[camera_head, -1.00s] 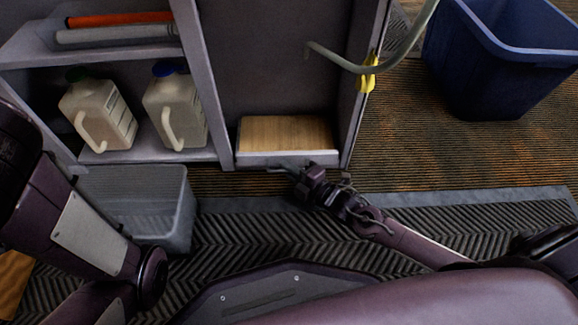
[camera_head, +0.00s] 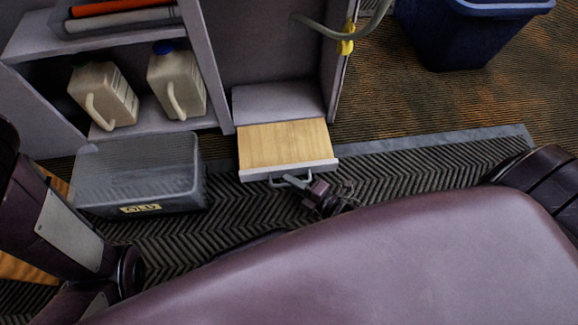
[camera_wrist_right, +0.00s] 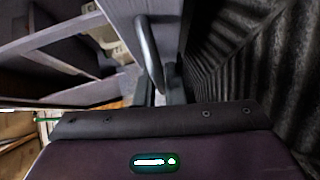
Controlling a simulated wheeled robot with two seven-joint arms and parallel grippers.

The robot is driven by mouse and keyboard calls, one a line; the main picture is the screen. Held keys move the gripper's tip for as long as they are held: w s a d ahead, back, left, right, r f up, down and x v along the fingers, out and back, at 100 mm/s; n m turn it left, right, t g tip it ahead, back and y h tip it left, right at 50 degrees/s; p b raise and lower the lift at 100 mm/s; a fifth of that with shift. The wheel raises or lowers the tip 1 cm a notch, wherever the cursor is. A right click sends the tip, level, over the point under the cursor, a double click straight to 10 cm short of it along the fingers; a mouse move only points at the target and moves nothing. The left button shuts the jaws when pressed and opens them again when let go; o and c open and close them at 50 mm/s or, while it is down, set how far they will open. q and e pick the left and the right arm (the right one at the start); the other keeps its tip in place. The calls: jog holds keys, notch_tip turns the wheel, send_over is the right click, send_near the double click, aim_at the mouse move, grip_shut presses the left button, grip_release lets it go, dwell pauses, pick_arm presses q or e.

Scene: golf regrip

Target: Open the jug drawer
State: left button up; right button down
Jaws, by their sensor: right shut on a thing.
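The drawer (camera_head: 284,145) has a wooden-looking top and a grey front, and it stands pulled out from the base of the grey cabinet. Its bar handle (camera_head: 277,181) is on the front. My right gripper (camera_head: 297,182) is at the handle and shut on it. In the right wrist view the handle (camera_wrist_right: 149,52) runs down between the fingers of my right gripper (camera_wrist_right: 160,92). Two jugs, one with a blue cap (camera_head: 177,85) and one beside it (camera_head: 104,97), stand on the shelf at left. My left gripper is not in view.
A grey translucent bin (camera_head: 139,172) stands on the floor left of the drawer. A blue bin (camera_head: 468,38) is at the upper right. A grey hose (camera_head: 318,27) with a yellow clip (camera_head: 346,40) hangs by the cabinet's right wall. Patterned floor mat lies in front.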

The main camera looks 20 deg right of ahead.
jog(key=c, duration=1.5)
grip_release()
jog(key=p+v, duration=0.3)
jog(key=v, duration=0.4)
jog(key=shift+r+p, duration=0.1)
jog(key=shift+p, duration=0.2)
jog(key=shift+s+d, duration=0.1)
jog(key=shift+s, duration=0.3)
